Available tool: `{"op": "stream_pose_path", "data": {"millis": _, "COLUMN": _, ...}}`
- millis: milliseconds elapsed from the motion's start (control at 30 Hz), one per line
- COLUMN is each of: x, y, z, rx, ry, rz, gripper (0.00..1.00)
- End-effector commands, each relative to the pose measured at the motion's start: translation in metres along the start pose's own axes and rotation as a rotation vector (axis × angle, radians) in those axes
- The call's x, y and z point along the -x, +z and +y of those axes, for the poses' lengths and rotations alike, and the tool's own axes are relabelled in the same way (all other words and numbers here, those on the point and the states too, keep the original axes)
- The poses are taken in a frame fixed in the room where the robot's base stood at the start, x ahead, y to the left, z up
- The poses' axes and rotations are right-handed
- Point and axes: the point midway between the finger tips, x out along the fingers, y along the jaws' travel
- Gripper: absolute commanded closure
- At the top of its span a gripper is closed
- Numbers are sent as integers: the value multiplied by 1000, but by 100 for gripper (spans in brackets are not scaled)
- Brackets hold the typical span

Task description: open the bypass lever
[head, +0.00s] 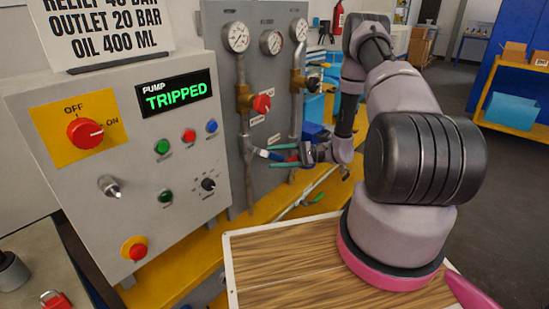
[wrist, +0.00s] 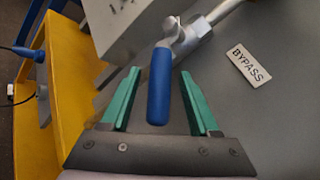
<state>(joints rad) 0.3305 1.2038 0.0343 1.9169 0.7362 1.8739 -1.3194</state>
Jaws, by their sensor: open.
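The bypass lever is a blue handle (wrist: 159,88) on a metal valve fitting (wrist: 184,40) with a pipe running to the upper right in the wrist view. A white plate reading BYPASS (wrist: 248,65) is to its right. My gripper (wrist: 160,74) is open, its two green fingers on either side of the blue handle, with visible gaps on both sides. Whether the handle lies at the same depth as the fingers is hard to tell. In the head view the blue handle (head: 265,154) shows small at my green fingertips, in front of the grey gauge panel (head: 228,100).
A control box (head: 125,215) at left has a red knob (head: 85,132) and a display reading PUMP TRIPPED (head: 174,92). A red valve handle (head: 262,103) and gauges (head: 236,37) are above the lever. A yellow bench edge (head: 222,243) runs below.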

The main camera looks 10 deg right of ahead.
Motion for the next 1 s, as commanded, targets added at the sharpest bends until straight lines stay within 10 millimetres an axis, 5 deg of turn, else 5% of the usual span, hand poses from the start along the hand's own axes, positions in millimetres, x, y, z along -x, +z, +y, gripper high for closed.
{"op": "stream_pose_path", "data": {"millis": 367, "x": -7, "y": 0, "z": 0, "rx": 0, "ry": 0, "rz": 0, "gripper": 38}}
{"op": "stream_pose_path", "data": {"millis": 533, "x": -7, "y": 0, "z": 0, "rx": 0, "ry": 0, "rz": 0, "gripper": 99}}
{"op": "stream_pose_path", "data": {"millis": 1000, "x": -7, "y": 0, "z": 0, "rx": 0, "ry": 0, "rz": 0, "gripper": 100}}
